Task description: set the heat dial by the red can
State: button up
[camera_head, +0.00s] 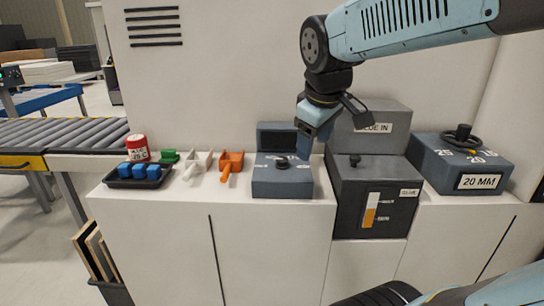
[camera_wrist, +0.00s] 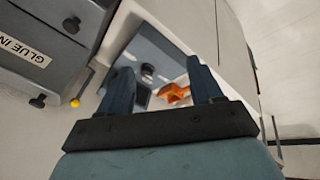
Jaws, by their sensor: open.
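The red can (camera_head: 137,147) stands at the left of the white counter, with a white label showing a partly readable temperature. The heat dial is likely the small black knob (camera_head: 282,162) on top of the low blue-grey box (camera_head: 283,182); its markings are too small to read. The knob also shows in the wrist view (camera_wrist: 147,70), between my finger lines and beyond the tips. My gripper (camera_head: 305,150) is open and empty, above and slightly right of the knob, apart from it. The can is not in the wrist view.
Right of the box stands the dark glue unit (camera_head: 375,190) with its own knob, then a "20 MM" dial box (camera_head: 460,165). To the left lie an orange scoop (camera_head: 231,163), a white scoop (camera_head: 197,163), a green piece (camera_head: 169,156) and a black tray (camera_head: 138,182) of blue blocks.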

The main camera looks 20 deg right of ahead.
jog(key=w+a+n+g+h, duration=0.1)
jog(key=w+a+n, duration=0.1)
jog(key=w+n, duration=0.75)
jog(key=n+g+h, duration=0.1)
jog(key=n+h, duration=0.1)
jog(key=n, duration=0.6)
send_near(282, 159)
jog(key=shift+m, duration=0.25)
jog(key=x, duration=0.8)
jog(key=shift+w+d+f, duration=0.1)
jog(key=shift+w+f, duration=0.1)
